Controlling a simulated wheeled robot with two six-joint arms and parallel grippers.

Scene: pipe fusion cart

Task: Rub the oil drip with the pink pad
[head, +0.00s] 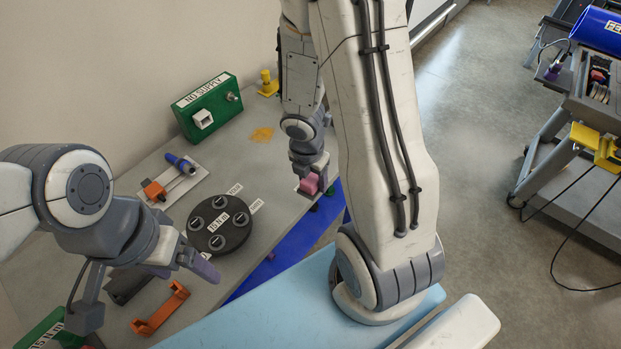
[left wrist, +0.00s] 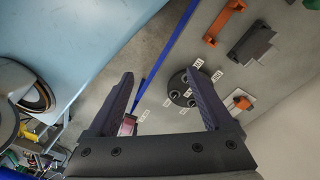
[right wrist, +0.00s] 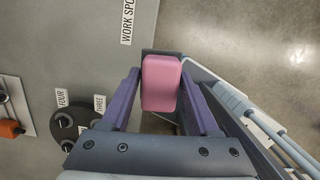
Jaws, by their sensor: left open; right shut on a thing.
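The oil drip (head: 262,135) is a small flat yellow-orange stain on the grey bench top, near the green box, in the head view. My right gripper (head: 311,178) is shut on the pink pad (head: 308,185), a rounded block. It holds the pad near the bench's front edge, to the right of the stain and apart from it. The pad also shows between the fingers in the right wrist view (right wrist: 161,83). My left gripper (head: 184,268) is open and empty above the near part of the bench. The stain is not seen in the wrist views.
A green NO SUPPLY box (head: 208,105) stands behind the stain, with a yellow fitting (head: 267,84) beside it. A round black holder (head: 219,224), a blue-and-orange tool on a plate (head: 175,180) and an orange handle (head: 161,309) occupy the bench. A grey cart (head: 566,150) stands right.

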